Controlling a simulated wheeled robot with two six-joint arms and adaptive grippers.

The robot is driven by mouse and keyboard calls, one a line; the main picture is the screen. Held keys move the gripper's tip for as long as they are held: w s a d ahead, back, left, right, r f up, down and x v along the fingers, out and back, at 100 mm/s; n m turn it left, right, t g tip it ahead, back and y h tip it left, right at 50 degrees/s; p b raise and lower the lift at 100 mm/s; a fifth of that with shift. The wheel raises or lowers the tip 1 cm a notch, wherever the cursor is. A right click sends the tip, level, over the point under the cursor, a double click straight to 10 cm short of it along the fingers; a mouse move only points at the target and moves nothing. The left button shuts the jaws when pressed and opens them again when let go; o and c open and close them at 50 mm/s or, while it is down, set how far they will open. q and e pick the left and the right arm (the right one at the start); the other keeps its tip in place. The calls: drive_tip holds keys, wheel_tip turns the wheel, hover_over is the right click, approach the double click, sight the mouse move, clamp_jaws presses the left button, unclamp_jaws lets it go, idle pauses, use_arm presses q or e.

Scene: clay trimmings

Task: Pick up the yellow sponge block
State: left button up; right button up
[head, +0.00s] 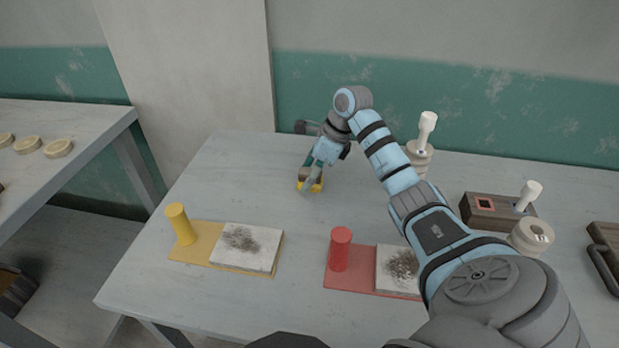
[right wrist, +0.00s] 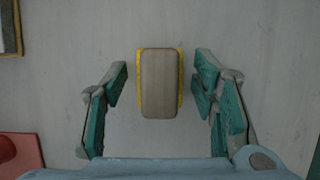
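The yellow sponge block (head: 301,186) is on the grey table, toward its back. In the right wrist view the block (right wrist: 160,84) shows a tan-brown top with yellow along its edges. My right gripper (head: 313,178) is at the block, partly covering it in the head view. In the right wrist view the right gripper (right wrist: 160,80) is open, with one teal-padded finger on each side of the block and a visible gap on both sides. My left gripper is not in view.
A yellow board (head: 190,255) with a yellow cylinder (head: 181,224) and a smudged white slab (head: 246,247) lies front left. A red board (head: 345,281) with a red cylinder (head: 340,250) lies front centre. A wooden box (head: 488,213) and white-handled pieces (head: 427,130) stand right.

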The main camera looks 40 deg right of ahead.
sight(310, 171)
drive_tip(key=c, duration=0.9)
drive_tip(key=shift+o, duration=0.2)
wheel_tip(310, 171, up, 10)
drive_tip(key=p, duration=0.2)
drive_tip(key=shift+r+p, duration=0.15)
drive_tip(key=shift+p, duration=0.15)
drive_tip(key=o, duration=0.4)
drive_tip(key=shift+c, duration=1.3)
